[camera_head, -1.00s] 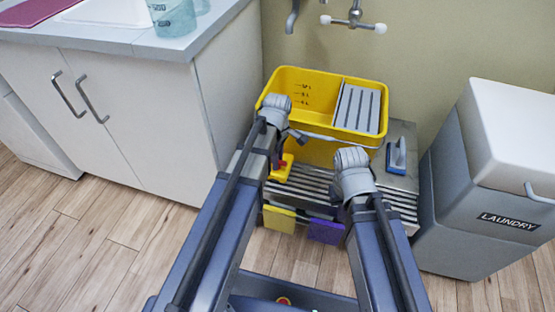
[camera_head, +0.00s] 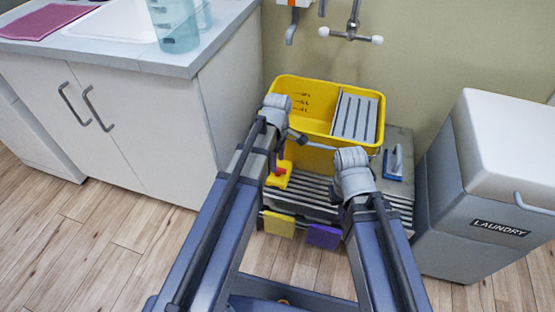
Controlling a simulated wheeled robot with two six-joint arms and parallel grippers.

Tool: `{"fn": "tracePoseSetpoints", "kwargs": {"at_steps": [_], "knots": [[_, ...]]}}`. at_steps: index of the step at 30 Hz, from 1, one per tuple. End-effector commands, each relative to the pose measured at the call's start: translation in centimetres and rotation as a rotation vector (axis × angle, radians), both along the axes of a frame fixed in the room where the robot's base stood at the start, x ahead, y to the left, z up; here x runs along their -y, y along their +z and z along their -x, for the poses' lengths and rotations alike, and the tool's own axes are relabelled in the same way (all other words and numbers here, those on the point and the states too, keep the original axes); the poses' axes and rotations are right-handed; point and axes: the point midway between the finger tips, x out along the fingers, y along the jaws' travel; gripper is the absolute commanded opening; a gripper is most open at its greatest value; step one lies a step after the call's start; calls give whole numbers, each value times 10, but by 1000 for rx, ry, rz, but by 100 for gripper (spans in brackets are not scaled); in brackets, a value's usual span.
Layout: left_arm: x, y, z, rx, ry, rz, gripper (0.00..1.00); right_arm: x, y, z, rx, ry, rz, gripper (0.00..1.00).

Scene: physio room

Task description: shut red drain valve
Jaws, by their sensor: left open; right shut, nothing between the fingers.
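The red drain valve (camera_head: 280,171) shows as a small red part on a yellow fitting at the front left of the yellow bucket (camera_head: 376,124). My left arm covers part of it. My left gripper (camera_head: 290,138) is open, just above the valve and in front of the bucket; its fingers are partly hidden by its own wrist, and I see nothing held. My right gripper (camera_head: 347,197) is shut and empty over the slatted rack, to the right of the valve and apart from it. Its fingertips are mostly hidden.
The bucket stands on a slatted metal rack (camera_head: 318,208) with a blue-handled brush (camera_head: 395,161) and hanging yellow (camera_head: 279,224) and purple cloths (camera_head: 323,236). A cabinet (camera_head: 150,140) bounds the left, a laundry bin (camera_head: 470,185) the right. Taps (camera_head: 351,33) are on the wall above.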

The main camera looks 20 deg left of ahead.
Motion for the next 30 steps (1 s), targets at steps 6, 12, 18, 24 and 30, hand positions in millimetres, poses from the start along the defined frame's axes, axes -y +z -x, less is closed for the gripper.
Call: {"fn": "tracePoseSetpoints", "kwargs": {"at_steps": [6, 12, 18, 24, 30], "knots": [[0, 34, 0, 0, 0, 0, 55, 1, 34, 0, -1, -5, 3, 0], [0, 39, 0, 0, 0, 0, 55, 1, 39, 0, 0, -7, 3, 0], [0, 38, 0, 0, 0, 0, 55, 1, 38, 0, 0, -7, 3, 0], [0, 38, 0, 0, 0, 0, 55, 1, 38, 0, 0, -7, 3, 0], [13, 38, 15, -6, -145, -8, 55, 1, 38, 0, 0, -7, 3, 0]]}}
